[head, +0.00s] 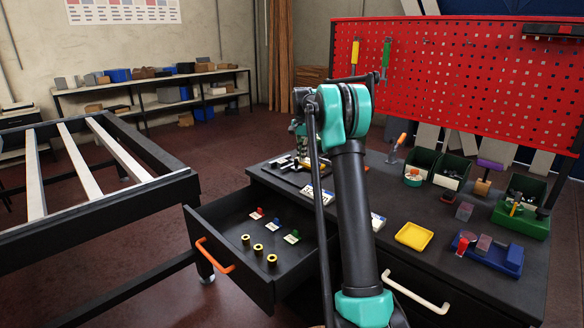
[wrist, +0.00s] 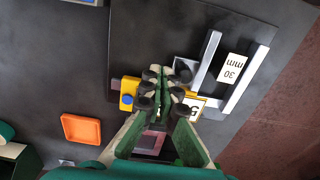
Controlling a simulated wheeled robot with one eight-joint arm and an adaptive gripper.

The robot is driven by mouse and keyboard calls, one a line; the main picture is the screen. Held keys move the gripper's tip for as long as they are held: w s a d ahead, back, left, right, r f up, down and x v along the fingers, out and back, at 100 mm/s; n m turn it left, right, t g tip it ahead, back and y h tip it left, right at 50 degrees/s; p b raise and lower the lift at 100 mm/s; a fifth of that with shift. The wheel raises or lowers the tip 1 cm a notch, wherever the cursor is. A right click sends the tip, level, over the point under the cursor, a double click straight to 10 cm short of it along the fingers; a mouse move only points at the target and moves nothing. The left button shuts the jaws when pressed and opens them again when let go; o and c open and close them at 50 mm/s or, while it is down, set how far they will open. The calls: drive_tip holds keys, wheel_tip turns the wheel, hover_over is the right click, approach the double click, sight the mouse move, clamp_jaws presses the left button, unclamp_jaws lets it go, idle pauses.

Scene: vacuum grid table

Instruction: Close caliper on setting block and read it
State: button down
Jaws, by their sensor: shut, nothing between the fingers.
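The caliper rig lies on a dark plate (wrist: 243,28) in the wrist view. It has two silver bars (wrist: 208,57) set apart and a yellow part (wrist: 129,88) with a blue knob. A white label reading "30 mm" (wrist: 232,68) sits between the bars; I cannot tell whether the setting block under it touches either one. My gripper (wrist: 163,86) is shut and empty, over the rig between the yellow part and the near silver bar. Its fingers hide the middle of the rig and part of a second label (wrist: 192,108).
An open drawer (head: 222,222) at front left holds brass rings (head: 258,249) and coloured tags. An orange tray (wrist: 81,129) lies beside the rig. The bench also carries a yellow tray (head: 416,236), a blue tray (head: 497,257) and green bins (head: 452,172). A red pegboard (head: 460,75) stands behind.

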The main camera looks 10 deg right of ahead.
sight(297, 161)
drive_tip(key=shift+f, duration=0.2)
drive_tip(key=shift+f, duration=1.5)
drive_tip(key=shift+w+a, duration=0.5)
drive_tip(key=shift+w, duration=0.2)
drive_tip(key=shift+w+a, duration=0.5)
drive_tip(key=shift+w, duration=0.2)
idle(1.1)
drive_tip(key=shift+s+d, duration=0.1)
drive_tip(key=shift+s, duration=0.05)
drive_tip(key=shift+s+d, duration=0.2)
drive_tip(key=shift+s, duration=0.05)
drive_tip(key=shift+s, duration=0.1)
drive_tip(key=shift+r, duration=3.5)
